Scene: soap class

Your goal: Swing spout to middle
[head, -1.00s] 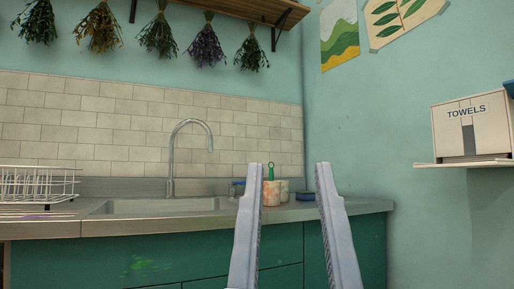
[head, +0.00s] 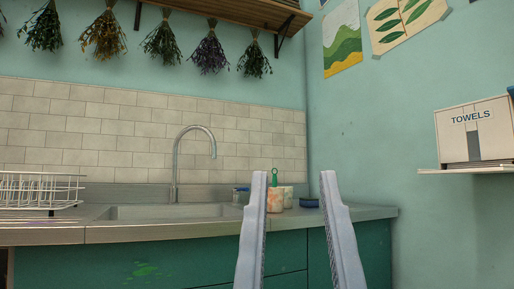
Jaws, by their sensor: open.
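The faucet's curved metal spout (head: 195,130) rises at the back of the sink (head: 160,212) in the head view. Its arch bends over to the right and its tip points down. My gripper (head: 294,178) is open and empty, with its two grey fingers pointing up at the lower middle. In the picture the fingers are right of the spout and apart from it. The left finger partly covers the things on the counter behind it.
A white dish rack (head: 40,190) stands on the counter at left. Cups (head: 276,196) and a dark blue sponge-like item (head: 309,203) sit right of the sink. A towel box (head: 474,132) is on the right wall's shelf. Dried herbs (head: 209,52) hang above.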

